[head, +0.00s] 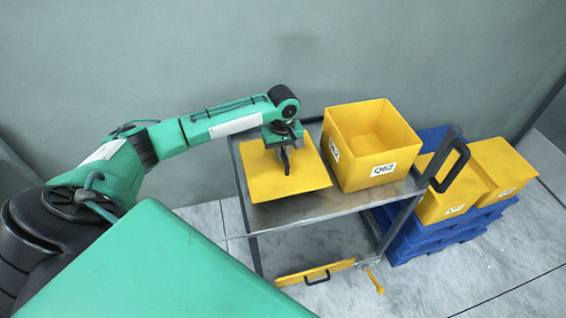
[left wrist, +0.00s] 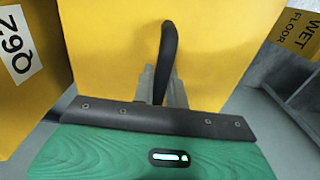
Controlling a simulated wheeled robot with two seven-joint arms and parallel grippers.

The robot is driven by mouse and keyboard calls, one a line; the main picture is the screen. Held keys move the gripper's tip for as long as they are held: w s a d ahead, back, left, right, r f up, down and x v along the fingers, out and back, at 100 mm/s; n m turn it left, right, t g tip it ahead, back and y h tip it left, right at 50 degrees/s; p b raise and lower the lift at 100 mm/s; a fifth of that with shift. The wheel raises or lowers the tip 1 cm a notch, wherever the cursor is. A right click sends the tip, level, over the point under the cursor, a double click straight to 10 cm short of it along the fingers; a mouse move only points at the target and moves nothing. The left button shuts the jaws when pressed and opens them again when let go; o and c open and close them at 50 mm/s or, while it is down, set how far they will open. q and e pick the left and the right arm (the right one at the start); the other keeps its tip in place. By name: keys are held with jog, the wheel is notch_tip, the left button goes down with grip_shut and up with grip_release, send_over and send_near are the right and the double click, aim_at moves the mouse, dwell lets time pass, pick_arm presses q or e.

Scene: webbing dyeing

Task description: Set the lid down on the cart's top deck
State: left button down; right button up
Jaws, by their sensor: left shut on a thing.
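The yellow lid (head: 262,176) is a flat square plate at the left part of the cart's grey top deck (head: 315,203). My left gripper (head: 286,168) is above the lid's middle, shut on its black handle. In the left wrist view the handle (left wrist: 168,55) stands between my fingers (left wrist: 160,85), with the yellow lid (left wrist: 115,50) behind it. The lid is over the deck, close to it; whether it touches the deck I cannot tell. An open yellow bin (head: 372,150) labelled Q62 stands on the deck just right of the lid. My right gripper is not in view.
Yellow boxes (head: 497,172) sit on blue pallets (head: 405,243) to the right. A wall stands behind.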

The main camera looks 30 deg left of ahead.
aim_at(283, 152)
pick_arm(q)
jog(key=shift+f, duration=2.3)
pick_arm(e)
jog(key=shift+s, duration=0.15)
pick_arm(q)
jog(key=c, duration=1.4)
grip_release()
jog(key=shift+c, duration=0.2)
jog(key=shift+o, duration=0.2)
notch_tip(283, 152, up, 11)
jog(key=shift+r, duration=0.6)
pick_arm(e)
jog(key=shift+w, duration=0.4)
